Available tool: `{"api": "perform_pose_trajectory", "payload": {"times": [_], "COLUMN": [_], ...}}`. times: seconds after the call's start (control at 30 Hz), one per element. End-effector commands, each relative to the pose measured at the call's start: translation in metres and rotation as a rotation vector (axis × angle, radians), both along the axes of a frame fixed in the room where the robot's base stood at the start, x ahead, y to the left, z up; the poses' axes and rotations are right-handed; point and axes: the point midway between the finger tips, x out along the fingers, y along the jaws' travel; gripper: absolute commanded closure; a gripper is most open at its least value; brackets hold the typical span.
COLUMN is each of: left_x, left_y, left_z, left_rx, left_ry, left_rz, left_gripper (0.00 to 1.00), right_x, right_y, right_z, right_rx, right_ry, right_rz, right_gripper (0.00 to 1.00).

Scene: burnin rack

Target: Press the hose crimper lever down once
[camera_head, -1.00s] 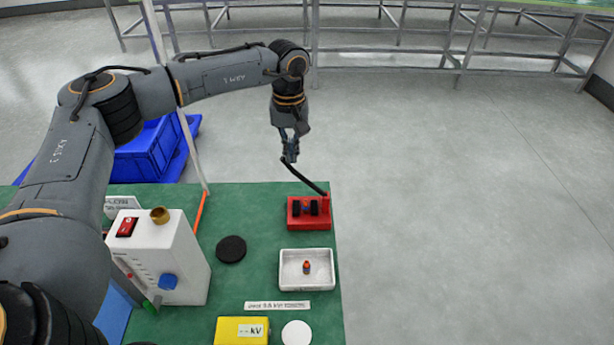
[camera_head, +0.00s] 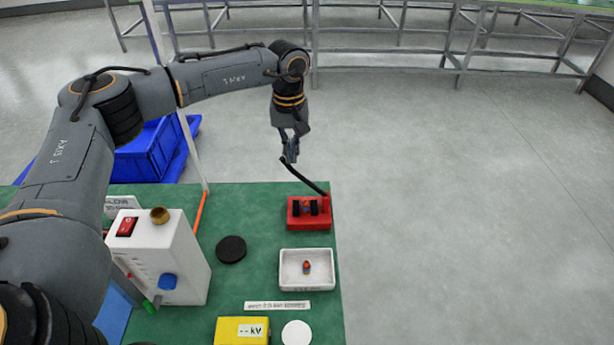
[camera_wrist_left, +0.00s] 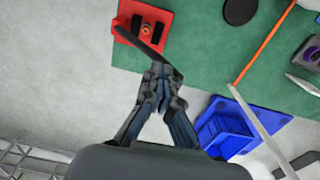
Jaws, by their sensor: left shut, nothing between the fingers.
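The hose crimper is a red block (camera_head: 309,223) with black parts on top, near the far right corner of the green table. Its black lever (camera_head: 305,178) slants up and to the left from the block's right side. My left gripper (camera_head: 290,158) is shut and empty, at the raised end of the lever. In the left wrist view the fingertips (camera_wrist_left: 161,78) overlap the lever's end, and the lever (camera_wrist_left: 151,38) runs back to the red crimper (camera_wrist_left: 140,22). I cannot tell whether they touch. My right gripper is not in view.
A white tray (camera_head: 285,283) with a small red and blue part stands nearer than the crimper. A black disc (camera_head: 231,249), a white box with a red switch (camera_head: 183,240) and a yellow meter (camera_head: 229,331) share the table. Blue crates (camera_head: 148,152) stand behind. Floor right of the table is clear.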

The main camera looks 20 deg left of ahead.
Motion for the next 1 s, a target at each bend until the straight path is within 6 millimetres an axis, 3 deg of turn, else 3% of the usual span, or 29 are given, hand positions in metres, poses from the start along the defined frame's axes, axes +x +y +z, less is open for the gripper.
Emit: {"api": "perform_pose_trajectory", "payload": {"times": [1.0], "left_x": [-0.003], "left_y": [0.005], "left_z": [-0.035], "left_rx": [0.0], "left_ry": [0.002], "left_rz": [0.001], "left_gripper": [1.0], "right_x": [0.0], "right_y": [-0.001], "right_z": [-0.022], "right_rx": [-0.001], "right_ry": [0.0], "right_rz": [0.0], "right_gripper": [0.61]}}
